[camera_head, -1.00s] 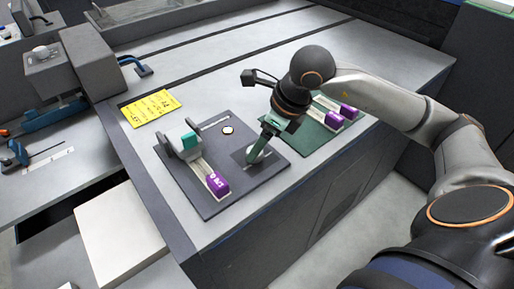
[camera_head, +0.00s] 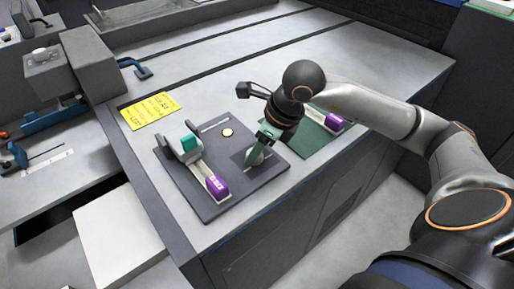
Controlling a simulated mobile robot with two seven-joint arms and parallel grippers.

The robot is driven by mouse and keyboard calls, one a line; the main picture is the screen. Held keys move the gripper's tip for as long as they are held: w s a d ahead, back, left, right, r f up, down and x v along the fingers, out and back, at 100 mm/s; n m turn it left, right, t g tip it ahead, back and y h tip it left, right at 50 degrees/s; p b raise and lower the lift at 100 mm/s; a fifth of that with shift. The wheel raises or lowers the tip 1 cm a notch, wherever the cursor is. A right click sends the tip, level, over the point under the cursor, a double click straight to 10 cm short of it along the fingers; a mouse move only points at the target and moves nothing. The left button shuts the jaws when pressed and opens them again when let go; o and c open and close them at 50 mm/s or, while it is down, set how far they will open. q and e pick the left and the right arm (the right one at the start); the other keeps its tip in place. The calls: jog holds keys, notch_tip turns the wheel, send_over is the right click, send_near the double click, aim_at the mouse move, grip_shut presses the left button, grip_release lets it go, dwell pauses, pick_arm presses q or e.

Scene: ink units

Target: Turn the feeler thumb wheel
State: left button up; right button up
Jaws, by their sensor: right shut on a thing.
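My right gripper (camera_head: 257,150) reaches down over the right part of a dark grey board (camera_head: 212,208). It is shut on a small grey knob-like piece (camera_head: 255,158), which looks like the feeler thumb wheel; the fingers partly hide it. The piece stands on a darker square patch of the board. Left of it, a grey bracket with a teal block (camera_head: 190,142) and a pale strip with a purple end (camera_head: 217,187) sit on the same board. My left gripper is not in view.
A green mat (camera_head: 304,143) with a purple-ended strip (camera_head: 334,122) lies right of the board, partly behind my arm. A yellow note (camera_head: 150,110) lies at the left. A small round disc (camera_head: 227,132) is on the board.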

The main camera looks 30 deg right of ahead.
grip_shut()
pick_arm(q)
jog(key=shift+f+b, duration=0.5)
jog(key=shift+b, duration=0.05)
pick_arm(e)
jog(key=shift+m+t+h, duration=0.3)
jog(key=shift+m, duration=0.8)
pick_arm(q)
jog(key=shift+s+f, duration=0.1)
pick_arm(e)
jog(key=shift+a+m+h, duration=0.1)
jog(key=shift+m+h, duration=0.2)
jog(key=shift+m, duration=0.4)
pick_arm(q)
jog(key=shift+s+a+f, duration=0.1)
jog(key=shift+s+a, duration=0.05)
pick_arm(e)
jog(key=shift+m, duration=0.4)
jog(key=o, duration=0.8)
grip_release()
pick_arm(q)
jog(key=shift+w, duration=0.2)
pick_arm(e)
jog(key=shift+s+r, duration=0.1)
jog(key=shift+r, duration=0.05)
